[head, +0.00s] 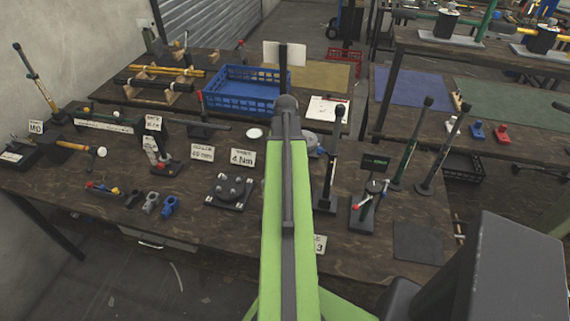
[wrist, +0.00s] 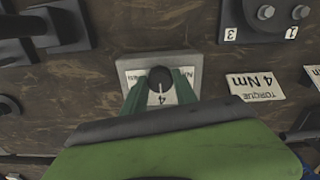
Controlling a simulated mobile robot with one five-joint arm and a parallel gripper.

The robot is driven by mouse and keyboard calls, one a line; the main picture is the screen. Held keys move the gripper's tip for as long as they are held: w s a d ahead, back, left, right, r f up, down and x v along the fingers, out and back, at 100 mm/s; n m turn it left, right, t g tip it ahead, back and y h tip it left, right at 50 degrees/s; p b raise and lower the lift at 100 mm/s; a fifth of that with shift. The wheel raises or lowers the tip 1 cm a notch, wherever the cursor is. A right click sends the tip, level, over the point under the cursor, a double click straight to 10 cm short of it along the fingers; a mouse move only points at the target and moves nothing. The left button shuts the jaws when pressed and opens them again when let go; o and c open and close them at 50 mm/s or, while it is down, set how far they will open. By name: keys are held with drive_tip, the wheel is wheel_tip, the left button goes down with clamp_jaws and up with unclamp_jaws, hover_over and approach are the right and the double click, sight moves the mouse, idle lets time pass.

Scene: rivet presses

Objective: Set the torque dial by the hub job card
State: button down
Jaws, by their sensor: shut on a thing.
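In the wrist view the torque dial is a round black knob (wrist: 161,77) with a white mark, on a light grey block with a pale label plate (wrist: 131,67). A white card reading "TORQUE 4 Nm" (wrist: 255,84) lies to the right, and also shows in the head view (head: 243,158). In the head view my arm hides the dial and the gripper.
A dark hub fixture (head: 233,190) with several bolts is left of my arm; part of it shows in the wrist view (wrist: 265,14). A black lever press (head: 329,180) stands right of my arm. A blue crate (head: 246,90) stands behind.

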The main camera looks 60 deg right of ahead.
drive_tip(key=shift+d, duration=0.1)
drive_tip(key=c, duration=1)
unclamp_jaws()
drive_tip(key=shift+o, duration=0.2)
wheel_tip(320, 180, up, 18)
drive_tip(key=p, duration=1.7)
drive_tip(key=shift+f, duration=0.25)
